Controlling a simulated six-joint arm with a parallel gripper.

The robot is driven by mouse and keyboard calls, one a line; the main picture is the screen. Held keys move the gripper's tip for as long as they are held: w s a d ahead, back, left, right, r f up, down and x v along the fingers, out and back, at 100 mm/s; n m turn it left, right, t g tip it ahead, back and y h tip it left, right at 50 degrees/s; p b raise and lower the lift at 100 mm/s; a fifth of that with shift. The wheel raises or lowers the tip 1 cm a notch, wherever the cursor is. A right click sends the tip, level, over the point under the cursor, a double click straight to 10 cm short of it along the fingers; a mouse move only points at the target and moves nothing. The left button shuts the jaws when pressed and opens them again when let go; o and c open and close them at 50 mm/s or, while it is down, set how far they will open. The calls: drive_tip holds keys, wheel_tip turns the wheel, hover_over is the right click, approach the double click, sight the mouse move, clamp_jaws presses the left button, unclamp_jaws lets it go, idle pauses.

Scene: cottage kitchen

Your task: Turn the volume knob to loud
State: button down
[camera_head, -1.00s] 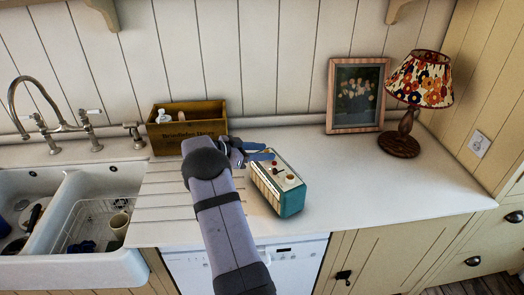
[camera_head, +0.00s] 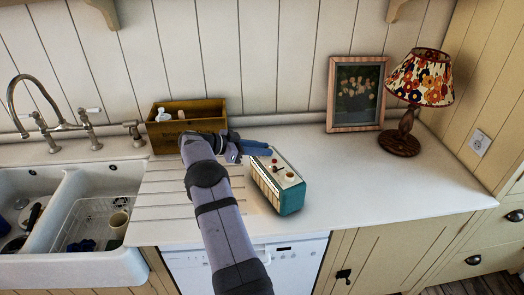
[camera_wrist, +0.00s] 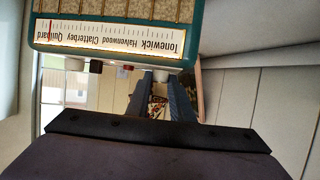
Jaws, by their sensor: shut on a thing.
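A teal radio (camera_head: 291,202) with a cream top stands on the white worktop. My gripper (camera_head: 268,147) reaches in from the left at the radio's far end. In the wrist view its blue fingers (camera_wrist: 160,88) are shut on a pale knob (camera_wrist: 160,75) on the radio's top. No volume marking on this knob is readable, and its turn position cannot be told.
A wooden box (camera_head: 190,127) with bottles stands behind my arm. A framed picture (camera_head: 357,95) and a flowered lamp (camera_head: 421,78) stand at the back right. A double sink (camera_head: 105,180) lies left. The worktop (camera_head: 380,195) right of the radio is clear.

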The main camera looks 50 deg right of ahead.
drive_tip(key=shift+w+d+r+m+g+b, duration=0.1)
drive_tip(key=shift+w+m+g+b, duration=0.05)
drive_tip(key=shift+m+g+b, duration=0.2)
drive_tip(key=shift+s+a+m+g+y+b, duration=0.2)
drive_tip(key=shift+m+g+y+b, duration=0.05)
drive_tip(key=shift+m+y+b, duration=0.15)
drive_tip(key=c, duration=1.6)
unclamp_jaws()
drive_tip(key=shift+o, duration=0.2)
drive_tip(key=shift+r, duration=0.55)
wheel_tip(320, 180, up, 9)
drive_tip(key=p, duration=0.3)
drive_tip(key=shift+f, duration=0.15)
